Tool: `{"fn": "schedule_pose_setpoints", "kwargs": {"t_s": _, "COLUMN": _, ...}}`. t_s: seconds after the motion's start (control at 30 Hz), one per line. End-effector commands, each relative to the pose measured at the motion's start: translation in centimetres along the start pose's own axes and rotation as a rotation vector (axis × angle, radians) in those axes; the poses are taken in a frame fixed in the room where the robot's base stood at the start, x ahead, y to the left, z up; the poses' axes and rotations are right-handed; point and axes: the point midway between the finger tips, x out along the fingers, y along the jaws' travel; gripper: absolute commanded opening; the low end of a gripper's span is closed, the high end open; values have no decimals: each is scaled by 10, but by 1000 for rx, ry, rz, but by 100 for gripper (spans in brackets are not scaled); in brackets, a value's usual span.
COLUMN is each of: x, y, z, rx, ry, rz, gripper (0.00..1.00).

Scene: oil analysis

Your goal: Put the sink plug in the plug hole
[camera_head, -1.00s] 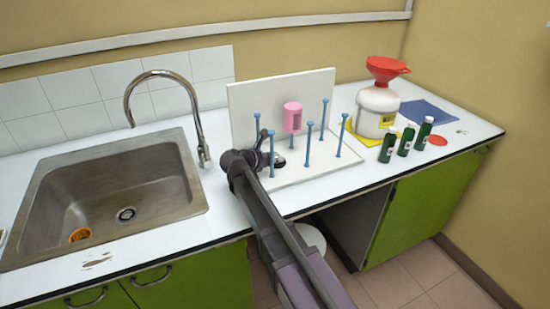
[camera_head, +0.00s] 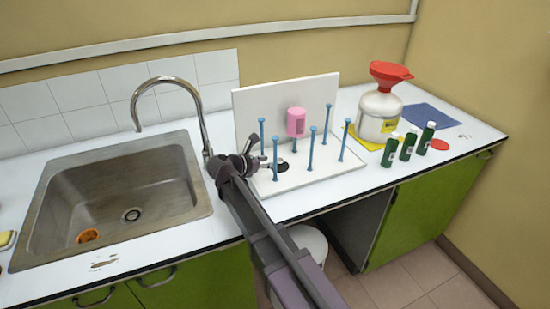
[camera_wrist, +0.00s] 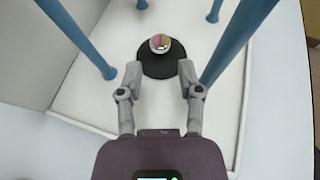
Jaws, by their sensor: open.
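The sink plug, a black disc with a shiny round knob (camera_wrist: 162,68), lies on the white base of the peg rack; it also shows in the head view (camera_head: 281,167). My gripper (camera_wrist: 160,72) is open and empty. In the wrist view its two fingers stand at either side of the plug's near edge, with the knob beyond the fingertips. In the head view my gripper (camera_head: 256,154) is at the rack's left side, just left of the plug. The plug hole (camera_head: 132,214) is a dark ringed opening in the sink floor, uncovered.
Blue pegs (camera_head: 311,149) stand around the plug, one close to my right finger in the wrist view (camera_wrist: 235,38). A pink bottle (camera_head: 296,122) hangs on a peg. The steel sink (camera_head: 180,207) holds an orange object (camera_head: 87,236). The tap (camera_head: 204,135) stands between sink and rack.

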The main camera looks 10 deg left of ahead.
Motion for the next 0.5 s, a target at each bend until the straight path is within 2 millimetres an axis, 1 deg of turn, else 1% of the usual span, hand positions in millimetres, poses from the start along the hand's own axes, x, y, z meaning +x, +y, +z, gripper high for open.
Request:
{"fn": "schedule_pose_setpoints", "kwargs": {"t_s": 0.03, "x": -12, "y": 0, "z": 3, "rx": -2, "ry": 0, "rz": 2, "gripper": 47}}
{"fn": "schedule_pose_setpoints", "kwargs": {"t_s": 0.2, "x": -38, "y": 0, "z": 2, "rx": -1, "ry": 0, "rz": 2, "gripper": 47}}
{"fn": "schedule_pose_setpoints", "kwargs": {"t_s": 0.4, "x": -57, "y": 0, "z": 1, "rx": -1, "ry": 0, "rz": 2, "gripper": 47}}
{"fn": "schedule_pose_setpoints", "kwargs": {"t_s": 0.5, "x": -61, "y": 0, "z": 0, "rx": -1, "ry": 0, "rz": 0, "gripper": 47}}
